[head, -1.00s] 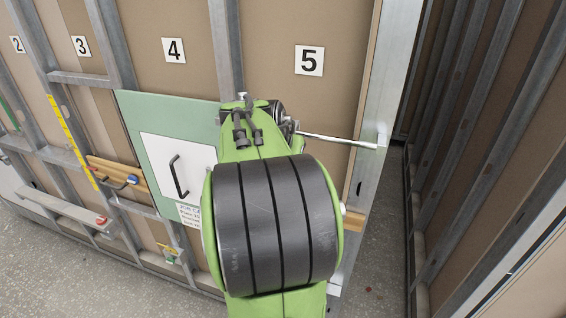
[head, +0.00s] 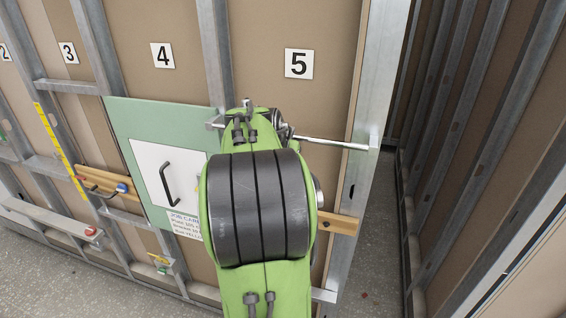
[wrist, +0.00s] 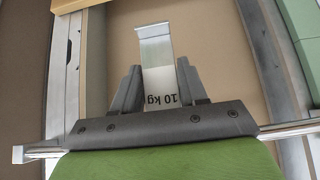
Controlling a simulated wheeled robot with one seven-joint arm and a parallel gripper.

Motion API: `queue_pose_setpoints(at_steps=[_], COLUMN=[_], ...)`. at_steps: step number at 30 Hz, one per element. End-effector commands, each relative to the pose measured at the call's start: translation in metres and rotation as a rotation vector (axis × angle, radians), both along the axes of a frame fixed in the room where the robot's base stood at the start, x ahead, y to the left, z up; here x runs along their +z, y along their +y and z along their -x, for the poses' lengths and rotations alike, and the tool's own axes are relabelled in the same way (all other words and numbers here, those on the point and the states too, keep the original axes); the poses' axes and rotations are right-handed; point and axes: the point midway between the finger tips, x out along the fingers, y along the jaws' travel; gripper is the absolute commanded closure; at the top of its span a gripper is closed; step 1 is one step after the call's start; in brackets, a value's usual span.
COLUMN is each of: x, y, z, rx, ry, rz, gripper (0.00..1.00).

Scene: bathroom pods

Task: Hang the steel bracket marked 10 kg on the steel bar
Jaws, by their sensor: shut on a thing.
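The steel bracket marked 10 kg (wrist: 156,60) is a pale metal plate with a bent lip at its far end. In the wrist view it stands between the dark fingers of my gripper (wrist: 158,92), shut on it. Its mark appears upside down. The steel bar (head: 335,143) runs in front of the wall below number 5 in the head view. It also shows at both sides of my gripper's body in the wrist view (wrist: 45,151), its middle hidden. The bracket appears apart from the bar. My green arm hides gripper and bracket in the head view.
A green board (head: 130,115) with a white handled panel (head: 150,165) is left of my arm. A wooden rail (head: 340,223) sits low below the bar. Metal studs (head: 385,80) edge the wall at right. Grey floor (head: 365,280) is open there.

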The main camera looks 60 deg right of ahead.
Motion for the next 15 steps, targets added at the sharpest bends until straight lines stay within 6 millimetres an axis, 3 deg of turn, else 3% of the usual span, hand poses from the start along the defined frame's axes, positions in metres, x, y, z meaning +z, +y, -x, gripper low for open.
queue_pose_setpoints(at_steps=[2, 3, 8, 9, 15], x=[0.0014, 0.0015, 0.0014, 0.0014, 0.0005], y=[-0.0001, -0.0001, 0.0000, 0.0000, 0.0003], z=[-0.0001, -0.0001, -0.0001, -0.0001, -0.0001], rx=[0.001, 0.001, 0.000, 0.000, 0.001], ry=[-0.001, -0.001, 0.000, 0.000, 0.001], rz=[0.002, 0.002, 0.001, 0.001, -0.001], gripper=[0.94, 0.56, 0.32, 0.28, 0.28])
